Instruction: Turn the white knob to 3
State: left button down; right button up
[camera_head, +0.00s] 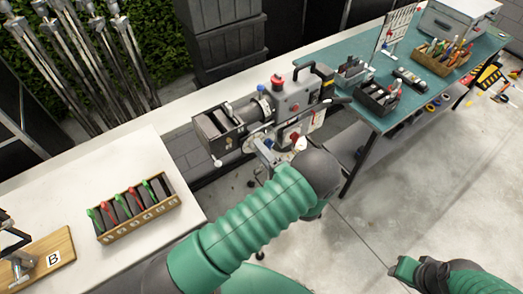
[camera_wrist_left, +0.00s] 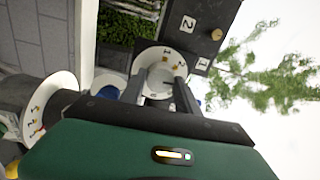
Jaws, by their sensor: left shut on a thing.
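The grey machine (camera_head: 290,100) stands at the gap between the two tables. My left gripper (camera_head: 265,152) is at its lower front, partly hidden by my own arm. In the left wrist view a round white dial plate with marks (camera_wrist_left: 178,58) sits straight ahead, with the white knob (camera_wrist_left: 160,78) at its middle. The two dark fingers of my left gripper (camera_wrist_left: 160,92) lie on either side of the knob and are shut on it. Which number the knob points to is too small to read. My right gripper (camera_head: 403,268) is low at the right; its fingers are unclear.
A second white dial (camera_wrist_left: 38,108) shows at left in the wrist view. A teal table (camera_head: 440,85) at right bears trays and tools. The floor at right is mostly clear.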

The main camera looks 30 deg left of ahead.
pick_arm(q)
jog(key=shift+w+a+r+m, duration=0.1)
jog(key=shift+r+m, duration=0.1)
jog(key=shift+m, duration=0.1)
dwell(0.4)
jog(key=c, duration=1.1)
grip_release()
jog(key=shift+o, duration=1)
jog(key=shift+f, duration=0.15)
jog(key=shift+w+a+f, duration=0.1)
jog(key=shift+w+a, duration=0.05)
pick_arm(e)
jog(key=shift+w+a, duration=0.25)
jog(key=shift+a, duration=0.05)
